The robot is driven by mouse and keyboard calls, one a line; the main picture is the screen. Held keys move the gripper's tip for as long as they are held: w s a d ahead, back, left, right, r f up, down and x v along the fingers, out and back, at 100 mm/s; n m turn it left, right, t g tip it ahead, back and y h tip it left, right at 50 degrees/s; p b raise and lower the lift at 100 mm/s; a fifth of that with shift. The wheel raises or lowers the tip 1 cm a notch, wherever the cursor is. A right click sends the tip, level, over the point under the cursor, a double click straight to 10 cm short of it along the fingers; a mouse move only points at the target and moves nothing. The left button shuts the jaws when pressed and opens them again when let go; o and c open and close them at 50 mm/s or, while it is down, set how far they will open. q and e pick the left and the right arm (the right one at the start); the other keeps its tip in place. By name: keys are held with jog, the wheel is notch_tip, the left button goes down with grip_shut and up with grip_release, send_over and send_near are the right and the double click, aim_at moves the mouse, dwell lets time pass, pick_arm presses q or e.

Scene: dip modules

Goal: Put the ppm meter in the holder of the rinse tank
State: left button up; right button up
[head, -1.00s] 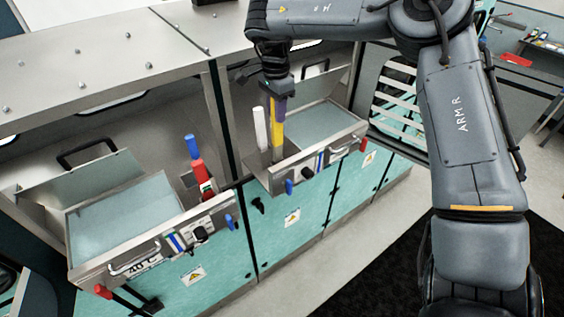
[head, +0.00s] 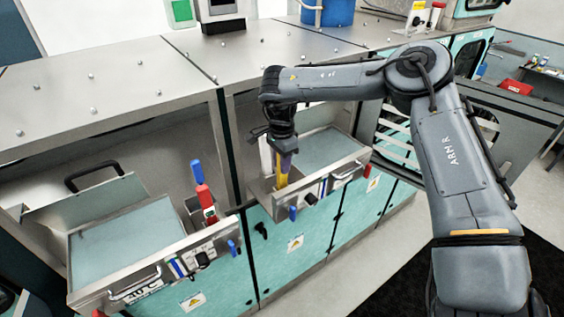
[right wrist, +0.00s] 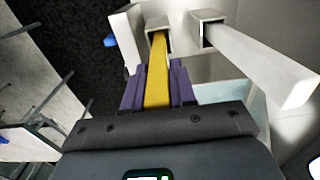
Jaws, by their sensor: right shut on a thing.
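The yellow ppm meter (head: 283,178) is upright at the right-hand tank (head: 330,150). My right gripper (head: 287,158), with purple fingers, is shut on its upper part. In the right wrist view the yellow meter (right wrist: 157,80) runs down to a square metal holder (right wrist: 158,38), and its far end appears to be inside the opening. How deep it sits cannot be told. A white stick (right wrist: 262,62) stands in the square holder beside it. In the head view the white stick (head: 265,155) is just left of my gripper. My left gripper is not in view.
The left-hand tank (head: 125,235) has a raised lid with a black handle (head: 92,175). A blue stick (head: 196,172) and a red stick (head: 205,200) stand at its right corner. A metal hood (head: 110,95) overhangs the tanks. A post (head: 224,150) divides the two bays.

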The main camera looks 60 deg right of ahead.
jog(key=shift+f, duration=0.1)
jog(key=o, duration=0.9)
jog(key=shift+o, duration=0.2)
notch_tip(320, 180, up, 11)
jog(key=shift+r, duration=0.6)
